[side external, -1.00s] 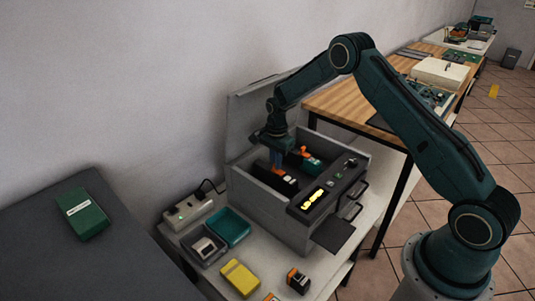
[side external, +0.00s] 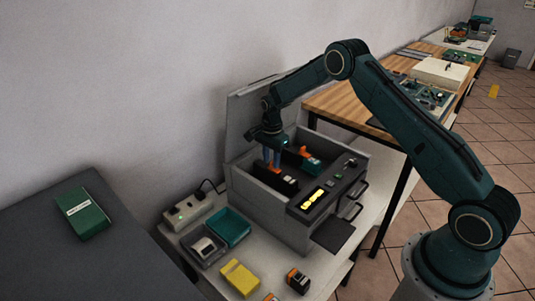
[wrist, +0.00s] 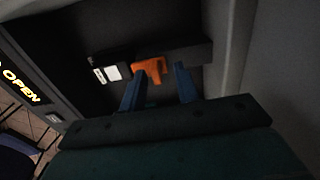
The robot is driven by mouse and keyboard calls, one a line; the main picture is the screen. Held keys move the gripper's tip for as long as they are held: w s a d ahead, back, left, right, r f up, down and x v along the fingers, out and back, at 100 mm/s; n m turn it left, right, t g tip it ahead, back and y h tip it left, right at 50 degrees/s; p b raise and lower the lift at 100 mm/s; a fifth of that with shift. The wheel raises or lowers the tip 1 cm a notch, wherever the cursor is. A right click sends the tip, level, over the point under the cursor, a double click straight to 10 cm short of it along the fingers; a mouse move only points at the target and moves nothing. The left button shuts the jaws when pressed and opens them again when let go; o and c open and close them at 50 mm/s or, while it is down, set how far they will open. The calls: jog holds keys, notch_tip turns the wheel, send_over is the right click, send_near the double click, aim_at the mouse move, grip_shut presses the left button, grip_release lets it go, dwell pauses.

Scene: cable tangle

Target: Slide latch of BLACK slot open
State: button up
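The BLACK slot (side external: 283,183) is a dark block with a white label in the open grey box (side external: 262,203). In the wrist view the black slot (wrist: 195,53) carries an orange latch (wrist: 150,67) to the right of its label. My gripper (wrist: 158,76) has its two blue fingers apart, with the latch just beyond and between their tips. In the side view my gripper (side external: 272,163) points down into the box over the slot's left end. Contact with the latch cannot be told.
A teal slot (side external: 313,165) with an orange latch lies further right inside the box. The raised lid (side external: 240,115) stands behind. A dark front panel shows a lit yellow display (wrist: 21,86) reading OPEN. Trays and small coloured blocks lie on the bench in front.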

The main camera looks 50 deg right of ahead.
jog(key=shift+r, duration=0.1)
notch_tip(320, 180, up, 7)
jog(key=shift+r, duration=0.15)
dwell(0.4)
jog(key=shift+a+r, duration=0.1)
jog(key=shift+r, duration=0.3)
jog(key=s+a+r+n+t, duration=0.1)
jog(key=s+a+r+n, duration=0.3)
jog(key=s+r, duration=0.55)
jog(key=s+a+r+n+t, duration=0.25)
jog(key=s+r+n, duration=0.3)
jog(key=r, duration=0.75)
jog(key=s+a+n+t, duration=0.1)
jog(key=s+n, duration=0.3)
jog(key=s, duration=0.8)
jog(key=s+a+r+n+t, duration=0.1)
jog(key=s+a+n, duration=0.3)
jog(key=s, duration=0.7)
jog(key=shift+s+a, duration=0.15)
jog(key=shift+s, duration=0.25)
